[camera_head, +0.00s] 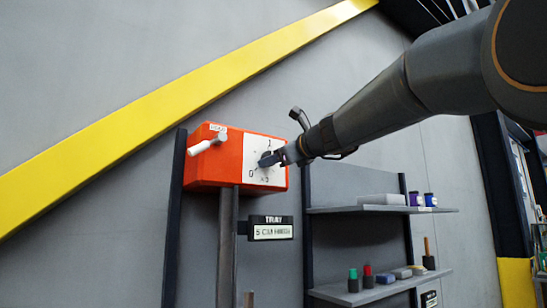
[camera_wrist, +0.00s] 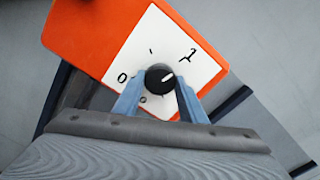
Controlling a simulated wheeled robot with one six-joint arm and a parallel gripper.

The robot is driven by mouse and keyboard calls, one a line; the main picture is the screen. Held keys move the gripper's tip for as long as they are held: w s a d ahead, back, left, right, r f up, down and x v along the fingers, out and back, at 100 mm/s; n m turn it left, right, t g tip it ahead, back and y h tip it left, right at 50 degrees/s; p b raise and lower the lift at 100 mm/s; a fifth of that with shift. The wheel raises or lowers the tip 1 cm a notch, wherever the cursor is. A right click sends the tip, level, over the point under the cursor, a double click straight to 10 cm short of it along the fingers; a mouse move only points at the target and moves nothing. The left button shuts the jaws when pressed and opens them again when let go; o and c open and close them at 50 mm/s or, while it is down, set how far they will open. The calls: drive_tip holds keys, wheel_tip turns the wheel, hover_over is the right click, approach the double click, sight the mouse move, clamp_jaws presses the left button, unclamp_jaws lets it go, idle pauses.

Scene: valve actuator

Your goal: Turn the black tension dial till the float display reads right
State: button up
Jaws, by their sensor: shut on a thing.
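The black tension dial (camera_wrist: 160,78) sits on a white scale plate (camera_wrist: 135,55) on the front of an orange box (camera_head: 207,165). A white pointer mark on the dial points toward the right, below the "1", in the wrist view. My gripper (camera_wrist: 160,98) is shut on the dial, with one blue finger on each side of it. In the head view my gripper (camera_head: 275,157) covers most of the dial. The plate shows a "0" and a "1"; a further figure near the lower edge is partly hidden. A display sign (camera_head: 271,228) below the box has small lettering, blurred.
A white lever (camera_head: 205,146) sticks out of the box's left side. A grey post (camera_head: 227,245) carries the box. Shelves (camera_head: 335,210) to the right hold small bottles and blocks. A yellow beam (camera_head: 150,108) crosses the wall.

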drive_tip(key=shift+f, duration=0.1)
idle(0.3)
drive_tip(key=o, duration=1.1)
drive_tip(key=shift+c, duration=0.2)
drive_tip(key=b+v, duration=0.3)
drive_tip(key=v, duration=0.4)
drive_tip(key=shift+s+d, duration=0.25)
drive_tip(key=shift+s, duration=0.1)
